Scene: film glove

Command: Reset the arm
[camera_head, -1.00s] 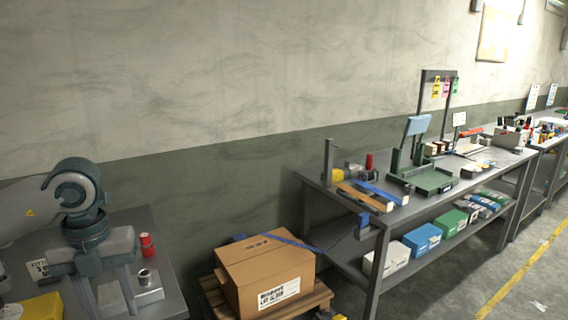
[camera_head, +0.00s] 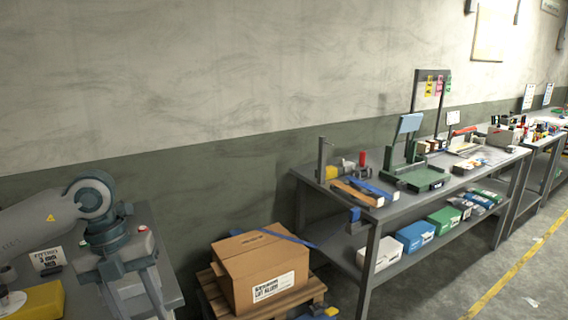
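My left arm (camera_head: 40,222) comes in from the left edge, bent at a round grey-teal joint. My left gripper (camera_head: 136,300) points down over the grey table at the lower left. Its two fingers stand apart with nothing seen between them; their tips run close to or past the bottom edge. My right arm and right gripper are not in view.
The grey table (camera_head: 168,262) under my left arm carries a yellow block (camera_head: 38,298), a label card (camera_head: 47,259) and a red item (camera_head: 145,243) partly hidden by the gripper. A cardboard box (camera_head: 262,270) sits on a wooden pallet (camera_head: 212,296). A workbench (camera_head: 400,207) with tools stands at right.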

